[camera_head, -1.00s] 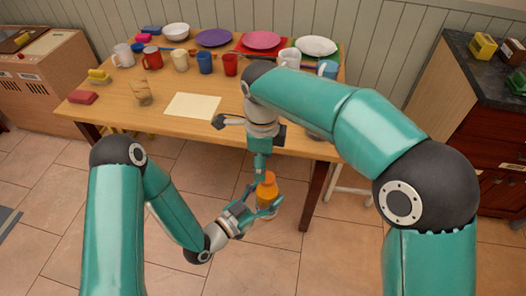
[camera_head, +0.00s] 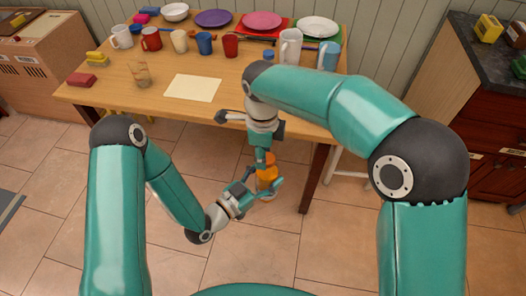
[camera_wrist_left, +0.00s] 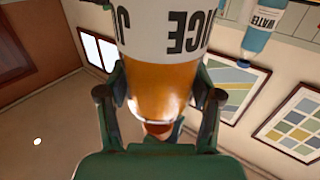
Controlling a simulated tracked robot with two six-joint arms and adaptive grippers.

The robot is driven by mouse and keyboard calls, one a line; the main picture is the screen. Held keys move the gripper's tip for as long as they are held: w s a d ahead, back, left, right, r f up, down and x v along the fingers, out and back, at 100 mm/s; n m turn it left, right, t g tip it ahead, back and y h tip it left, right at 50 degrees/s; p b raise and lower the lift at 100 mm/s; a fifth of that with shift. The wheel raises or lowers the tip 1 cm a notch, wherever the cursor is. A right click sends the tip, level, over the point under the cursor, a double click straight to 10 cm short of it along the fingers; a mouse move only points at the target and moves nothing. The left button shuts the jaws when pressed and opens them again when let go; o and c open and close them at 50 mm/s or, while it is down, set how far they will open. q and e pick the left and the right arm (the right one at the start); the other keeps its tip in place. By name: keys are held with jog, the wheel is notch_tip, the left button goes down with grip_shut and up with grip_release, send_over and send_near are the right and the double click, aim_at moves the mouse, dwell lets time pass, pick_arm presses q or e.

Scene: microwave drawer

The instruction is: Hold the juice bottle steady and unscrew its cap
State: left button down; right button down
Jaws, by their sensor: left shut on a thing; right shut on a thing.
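The orange juice bottle (camera_head: 266,178) is held in the air in front of the table, roughly upright in the head view. My left gripper (camera_head: 262,190) is shut around its body from the left. In the left wrist view the bottle (camera_wrist_left: 160,85) sits between both fingers, its white JUICE label upside down. My right gripper (camera_head: 265,157) reaches down from above and is shut at the bottle's top. The cap is mostly hidden by that gripper, so I cannot tell whether it has turned.
The wooden table (camera_head: 130,95) stands behind, with mugs, plates and a cream sheet (camera_head: 193,88) on it. A water bottle (camera_wrist_left: 262,35) shows in the left wrist view. A dark-topped cabinet (camera_head: 490,130) is at right. Tiled floor around the bottle is clear.

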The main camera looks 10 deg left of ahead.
jog(key=n, duration=0.3)
jog(key=shift+w+d, duration=0.1)
jog(key=shift+w, duration=0.15)
jog(key=n, duration=0.4)
jog(key=shift+s+r, duration=0.1)
jog(key=shift+s, duration=0.1)
jog(key=n, duration=0.7)
jog(key=shift+s+d, duration=0.15)
jog(key=shift+s, duration=0.1)
jog(key=n, duration=0.6)
jog(key=shift+s+d, duration=0.15)
jog(key=shift+d, duration=0.1)
jog(key=n, duration=0.6)
jog(key=shift+d+n, duration=0.2)
jog(key=shift+n, duration=0.2)
jog(key=n, duration=0.6)
jog(key=shift+d, duration=0.15)
jog(key=n, duration=0.4)
jog(key=shift+w, duration=0.25)
jog(key=n, duration=0.4)
jog(key=shift+w+n, duration=0.15)
jog(key=shift+n, duration=0.25)
jog(key=n, duration=0.6)
jog(key=shift+w+r+n, duration=0.1)
jog(key=shift+w+n, duration=0.15)
jog(key=shift+n, duration=0.05)
jog(key=n, duration=0.5)
jog(key=shift+w+a, duration=0.15)
jog(key=shift+a, duration=0.05)
jog(key=shift+d, duration=0.1)
